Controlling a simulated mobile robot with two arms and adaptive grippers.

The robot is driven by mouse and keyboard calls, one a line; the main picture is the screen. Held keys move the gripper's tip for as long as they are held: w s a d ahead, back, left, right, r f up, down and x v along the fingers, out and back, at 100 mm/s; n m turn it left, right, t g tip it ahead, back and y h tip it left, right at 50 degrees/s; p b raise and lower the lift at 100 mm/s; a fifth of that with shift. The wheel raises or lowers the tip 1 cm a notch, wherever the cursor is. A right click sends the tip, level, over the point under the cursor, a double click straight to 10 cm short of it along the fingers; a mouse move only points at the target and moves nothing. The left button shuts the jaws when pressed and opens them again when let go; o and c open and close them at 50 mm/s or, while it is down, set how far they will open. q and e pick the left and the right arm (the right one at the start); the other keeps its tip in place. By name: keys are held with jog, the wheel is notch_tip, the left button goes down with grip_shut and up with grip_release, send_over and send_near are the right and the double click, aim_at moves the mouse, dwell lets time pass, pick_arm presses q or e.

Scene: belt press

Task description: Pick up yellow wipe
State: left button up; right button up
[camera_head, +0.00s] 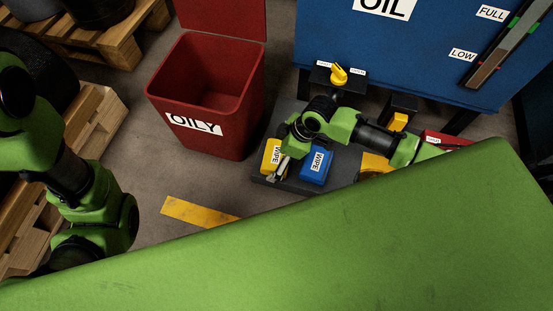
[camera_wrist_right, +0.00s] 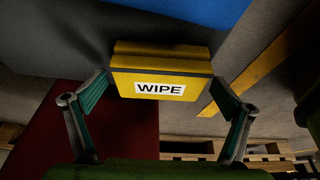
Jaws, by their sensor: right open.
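The yellow wipe (camera_head: 269,157), a small block-shaped piece labelled WIPE, is at the left side of a dark grey platform (camera_head: 289,187) in the head view. In the right wrist view the yellow wipe (camera_wrist_right: 160,66) is centred, with its label facing the camera. My right gripper (camera_head: 284,163) is right at the yellow wipe and covers part of it in the head view. In the wrist view its open fingers (camera_wrist_right: 159,82) are on either side of the wipe, with gaps visible. My left arm shows at the left, but its gripper does not.
A blue wipe (camera_head: 317,166) is just right of the yellow one. An open red OILY bin (camera_head: 206,137) stands to the left. The blue OIL tank (camera_head: 430,50) with a yellow valve handle (camera_head: 339,75) is behind. Wooden pallets (camera_head: 92,125) are at left.

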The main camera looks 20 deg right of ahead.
jog(key=c, duration=1.2)
jog(key=shift+r, duration=0.1)
